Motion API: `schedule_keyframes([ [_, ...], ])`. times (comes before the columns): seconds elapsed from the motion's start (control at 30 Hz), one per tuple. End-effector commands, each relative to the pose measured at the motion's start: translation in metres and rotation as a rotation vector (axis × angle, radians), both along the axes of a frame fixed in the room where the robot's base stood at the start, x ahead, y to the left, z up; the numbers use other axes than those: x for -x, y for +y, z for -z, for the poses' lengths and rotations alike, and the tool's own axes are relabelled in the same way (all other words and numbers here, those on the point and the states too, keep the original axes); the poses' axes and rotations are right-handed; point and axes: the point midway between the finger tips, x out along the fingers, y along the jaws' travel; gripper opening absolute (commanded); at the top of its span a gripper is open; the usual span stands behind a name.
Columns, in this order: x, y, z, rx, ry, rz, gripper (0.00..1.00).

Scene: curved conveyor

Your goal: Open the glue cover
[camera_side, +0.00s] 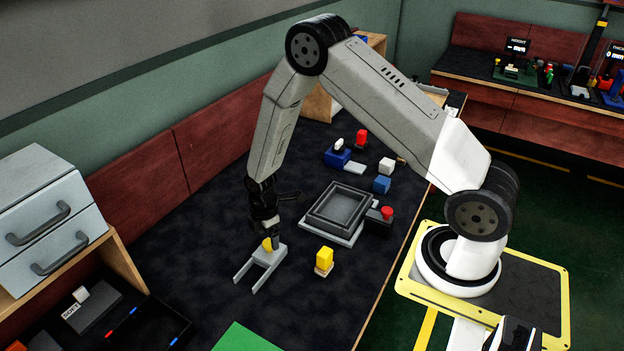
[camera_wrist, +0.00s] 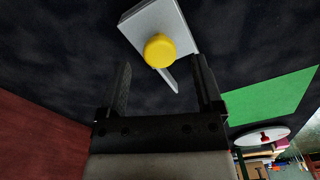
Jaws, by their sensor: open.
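A round yellow knob (camera_wrist: 160,50) sits on a grey block (camera_wrist: 162,17) in the wrist view. In the side view the yellow piece (camera_side: 267,243) is on a light grey two-pronged holder (camera_side: 252,266). I cannot tell for sure whether this is the glue cover. My gripper (camera_side: 270,232) points down right above it, and its dark jaws partly hide it. In the wrist view my gripper (camera_wrist: 162,68) is open, with one finger on either side below the knob. Nothing shows as held between the fingers.
A grey tray (camera_side: 341,208), a red-topped dark box (camera_side: 379,220) and several blue and white blocks lie behind. A green sheet (camera_side: 248,338) is in front. Dark table is bare left of the holder.

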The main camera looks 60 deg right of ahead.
Motion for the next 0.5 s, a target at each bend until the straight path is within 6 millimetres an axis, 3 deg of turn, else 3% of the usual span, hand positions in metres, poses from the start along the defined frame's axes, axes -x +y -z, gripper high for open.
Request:
schedule_keyframes([
  [0.2, 0.000, 0.000, 0.017, 0.000, 0.000, 0.000, 0.84],
  [0.5, 0.000, 0.000, 0.022, 0.000, -0.001, 0.000, 0.84],
])
